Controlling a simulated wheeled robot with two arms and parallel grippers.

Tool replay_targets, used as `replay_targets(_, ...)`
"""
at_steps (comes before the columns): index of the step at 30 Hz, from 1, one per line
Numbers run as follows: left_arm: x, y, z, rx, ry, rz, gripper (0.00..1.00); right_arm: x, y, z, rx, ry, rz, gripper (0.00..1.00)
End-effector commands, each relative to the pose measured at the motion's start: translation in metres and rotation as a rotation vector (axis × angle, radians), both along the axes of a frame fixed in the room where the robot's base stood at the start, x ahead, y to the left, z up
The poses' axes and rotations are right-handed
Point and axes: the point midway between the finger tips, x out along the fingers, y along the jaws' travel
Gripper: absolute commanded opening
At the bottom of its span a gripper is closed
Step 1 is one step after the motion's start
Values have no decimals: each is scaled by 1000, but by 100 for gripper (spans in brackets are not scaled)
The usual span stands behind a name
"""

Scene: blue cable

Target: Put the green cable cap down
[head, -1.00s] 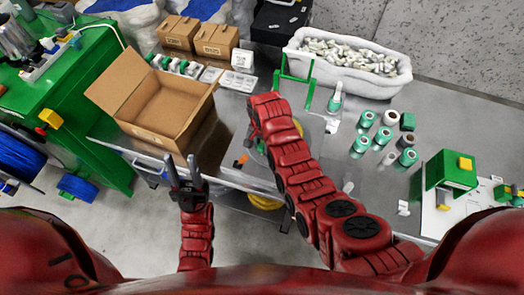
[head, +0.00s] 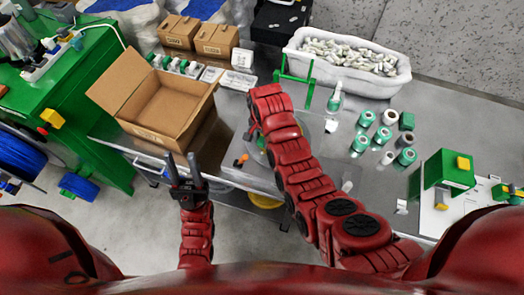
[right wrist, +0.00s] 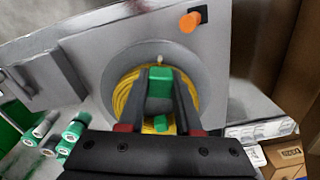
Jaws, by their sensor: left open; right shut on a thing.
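The green cable cap (right wrist: 159,88) is between the fingers of my right gripper (right wrist: 160,76) in the right wrist view. The gripper is shut on it, in front of a coil of yellow cable (right wrist: 124,97) in a round grey opening. Whether the cap touches the coil or machine is unclear. In the head view my right forearm hides the right gripper and cap. My left gripper (head: 182,162) is open and empty, in front of the table's near edge, below the cardboard box.
An orange knob (right wrist: 190,21) sticks out of the grey machine (right wrist: 225,45). An open cardboard box (head: 150,133) stands to the left on the table. Several green and white rolls (head: 366,119) stand to the right, and a white bin (head: 345,80) of small parts is behind.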

Motion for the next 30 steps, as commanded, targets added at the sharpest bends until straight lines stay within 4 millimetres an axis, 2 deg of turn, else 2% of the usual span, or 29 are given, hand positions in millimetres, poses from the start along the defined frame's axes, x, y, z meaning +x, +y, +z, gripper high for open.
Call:
replay_targets(11, 0, 0, -1, 0, 0, 0, 42, 1, 0, 1, 0, 0, 2, 0)
replay_targets(16, 0, 0, -12, 0, 0, 0, 42, 18, 1, 12, 1, -5, 34, 0)
replay_targets(19, 0, 0, -24, 0, 0, 0, 42, 36, -2, 29, 1, -4, 82, 0)
replay_targets(23, 0, 0, -40, 0, 0, 0, 42, 62, -14, 61, -3, -7, 168, 0)
replay_targets(30, 0, 0, -66, 0, 0, 0, 42, 90, -54, 114, -7, -3, 338, 0)
